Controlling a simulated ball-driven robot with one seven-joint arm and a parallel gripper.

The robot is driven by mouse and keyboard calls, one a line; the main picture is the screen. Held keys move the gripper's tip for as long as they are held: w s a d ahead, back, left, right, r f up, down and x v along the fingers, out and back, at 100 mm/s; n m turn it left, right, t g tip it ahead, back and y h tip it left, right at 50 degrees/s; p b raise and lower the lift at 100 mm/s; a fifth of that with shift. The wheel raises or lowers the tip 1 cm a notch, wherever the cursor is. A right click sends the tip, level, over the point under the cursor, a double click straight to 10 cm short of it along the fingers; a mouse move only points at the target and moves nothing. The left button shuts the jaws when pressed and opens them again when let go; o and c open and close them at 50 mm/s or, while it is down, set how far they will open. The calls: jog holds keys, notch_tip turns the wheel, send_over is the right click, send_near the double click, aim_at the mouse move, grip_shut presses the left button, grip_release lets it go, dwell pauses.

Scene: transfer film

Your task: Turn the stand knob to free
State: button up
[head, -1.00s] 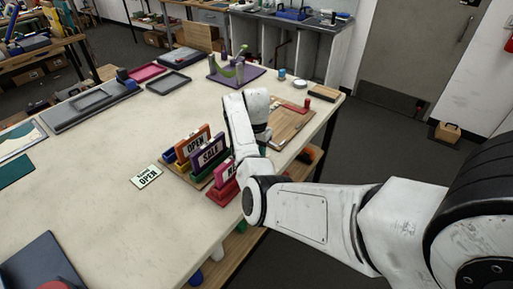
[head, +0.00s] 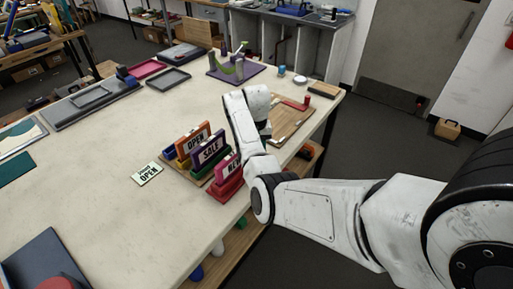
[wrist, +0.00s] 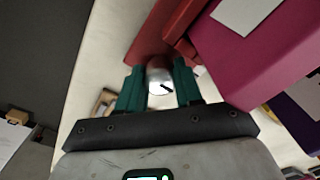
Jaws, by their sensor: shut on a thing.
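The red stand base (head: 228,188) holds a magenta sign (head: 222,171) at the table's right edge, partly behind my arm in the head view. In the wrist view the red stand (wrist: 165,32) and the magenta sign (wrist: 238,50) fill the top and right. A pale metallic round knob (wrist: 156,87) with a dark mark on its face sits at the stand's end. My gripper (wrist: 159,80) has its green fingers on both sides of the knob and is shut on it. The head view hides the fingertips behind my arm.
An OPEN sign (head: 194,139) and a SALE sign (head: 209,151) stand close by on a board. A small OPEN card (head: 147,174) lies flat to their left. A wooden tray (head: 287,131) is beyond my arm. The table's middle left is clear.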

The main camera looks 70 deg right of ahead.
jog(key=shift+r, duration=0.15)
jog(key=o, duration=0.8)
notch_tip(320, 180, up, 11)
jog(key=shift+f+b, duration=0.15)
jog(key=shift+b, duration=0.25)
dwell(0.5)
